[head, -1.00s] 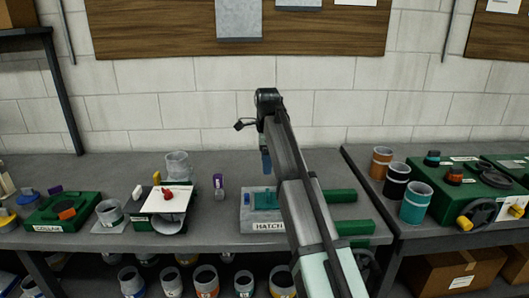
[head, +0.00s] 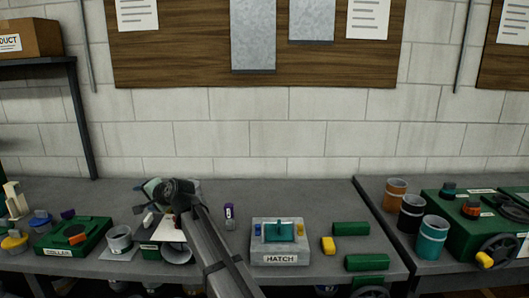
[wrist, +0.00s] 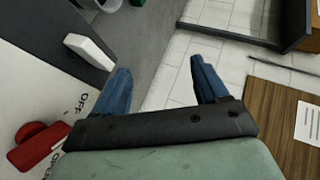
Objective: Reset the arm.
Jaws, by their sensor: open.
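The white panel (wrist: 50,95) with "OFF" lettering and a red knob (wrist: 38,148) lies at the left of that view, close beside the left finger. In the head view my arm and gripper hide part of the panel, and the knob cannot be made out.
A grey HATCH box (head: 281,259) stands right of my arm, with green blocks (head: 350,229) beyond it. A green box (head: 72,238) and a grey cup (head: 119,238) are on the left. Three cups (head: 412,214) stand on the right bench.

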